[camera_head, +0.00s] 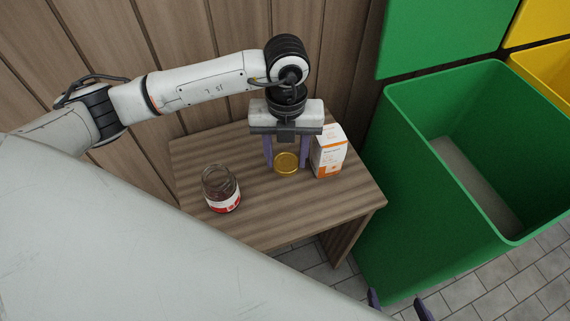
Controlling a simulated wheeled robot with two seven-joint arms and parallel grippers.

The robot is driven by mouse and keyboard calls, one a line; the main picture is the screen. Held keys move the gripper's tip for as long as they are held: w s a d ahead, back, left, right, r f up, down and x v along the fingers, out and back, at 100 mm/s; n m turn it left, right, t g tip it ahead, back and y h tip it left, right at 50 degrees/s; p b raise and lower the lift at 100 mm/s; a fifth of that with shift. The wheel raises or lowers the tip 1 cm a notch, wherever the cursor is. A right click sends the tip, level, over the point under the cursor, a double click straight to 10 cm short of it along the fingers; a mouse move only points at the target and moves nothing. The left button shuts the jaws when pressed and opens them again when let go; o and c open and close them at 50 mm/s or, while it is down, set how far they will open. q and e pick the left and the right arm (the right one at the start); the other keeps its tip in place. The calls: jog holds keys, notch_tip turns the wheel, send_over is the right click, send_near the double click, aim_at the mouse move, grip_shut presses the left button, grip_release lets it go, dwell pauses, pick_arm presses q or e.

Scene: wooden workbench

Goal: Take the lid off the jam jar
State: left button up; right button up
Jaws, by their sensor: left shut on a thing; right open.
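The jam jar (221,190) stands upright on the left part of the workbench. Its mouth looks open, and dark red content and a red-and-white label show. The gold lid (287,163) is apart from the jar, to its right. My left gripper (286,162) points down with its purple fingers on both sides of the lid, shut on it. The lid is at or just above the bench top; I cannot tell whether it touches. My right gripper (399,305) shows only as two purple fingertips at the bottom edge, spread apart and empty, off the bench.
A white and orange carton (328,152) stands on the bench close to the right of my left gripper. The wooden workbench (262,220) is clear between jar and lid. A large green bin (400,200) stands right of the bench. A wooden wall rises behind.

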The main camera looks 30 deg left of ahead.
aim_at(286, 162)
pick_arm(q)
jog(key=shift+f, duration=2)
jog(key=shift+f, duration=0.2)
jog(key=o, duration=1.1)
jog(key=shift+r, duration=0.1)
notch_tip(286, 162, up, 12)
jog(key=shift+r+p, duration=0.15)
jog(key=shift+p, duration=0.15)
